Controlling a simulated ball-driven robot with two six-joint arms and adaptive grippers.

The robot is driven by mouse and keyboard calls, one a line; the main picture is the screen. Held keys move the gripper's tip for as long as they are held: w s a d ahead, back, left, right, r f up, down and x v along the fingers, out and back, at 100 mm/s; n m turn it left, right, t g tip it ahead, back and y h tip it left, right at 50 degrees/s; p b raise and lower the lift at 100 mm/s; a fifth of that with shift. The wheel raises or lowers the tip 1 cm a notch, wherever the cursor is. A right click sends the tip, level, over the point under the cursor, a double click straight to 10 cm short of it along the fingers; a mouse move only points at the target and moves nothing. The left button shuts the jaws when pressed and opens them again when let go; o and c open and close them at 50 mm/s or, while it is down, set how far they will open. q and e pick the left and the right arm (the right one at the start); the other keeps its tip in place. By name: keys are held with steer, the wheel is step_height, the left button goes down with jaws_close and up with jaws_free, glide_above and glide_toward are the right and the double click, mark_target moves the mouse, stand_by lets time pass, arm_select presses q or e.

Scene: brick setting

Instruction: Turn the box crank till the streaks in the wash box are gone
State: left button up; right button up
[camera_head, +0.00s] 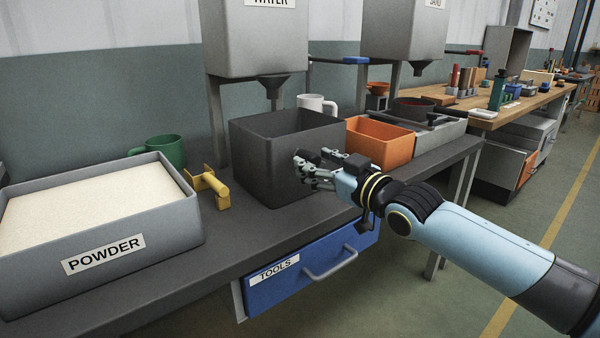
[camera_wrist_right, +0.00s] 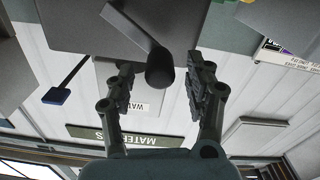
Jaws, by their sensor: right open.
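A dark grey open-topped box (camera_head: 262,160) stands on the bench in the middle of the head view. In the right wrist view the face of a dark box (camera_wrist_right: 70,22) carries a crank with a flat arm (camera_wrist_right: 130,28) and a round black handle (camera_wrist_right: 160,72). My right gripper (camera_head: 305,170) is in front of the box's right part, fingers toward it. In the wrist view, the open right gripper (camera_wrist_right: 163,82) has one finger on each side of the crank handle, with gaps. The box's inside floor is hidden, and I see no streaks. My left gripper is out of view.
A powder tray (camera_head: 130,245) and yellow tool (camera_head: 212,188) stand to the left. An orange bin (camera_head: 380,142) is close on the right. A water hopper (camera_head: 255,45) hangs above; a blue drawer (camera_head: 335,248) is below the bench edge.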

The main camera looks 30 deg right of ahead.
mark_target(301, 154)
steer(key=w+b, duration=0.1)
steer(key=w, duration=0.1)
steer(key=w+b, duration=0.2)
steer(key=w, duration=0.1)
steer(key=shift+a+f, duration=0.15)
steer(key=shift+a, duration=0.05)
steer(key=shift+w, duration=0.35)
steer(key=shift+r, duration=0.2)
jaws_close()
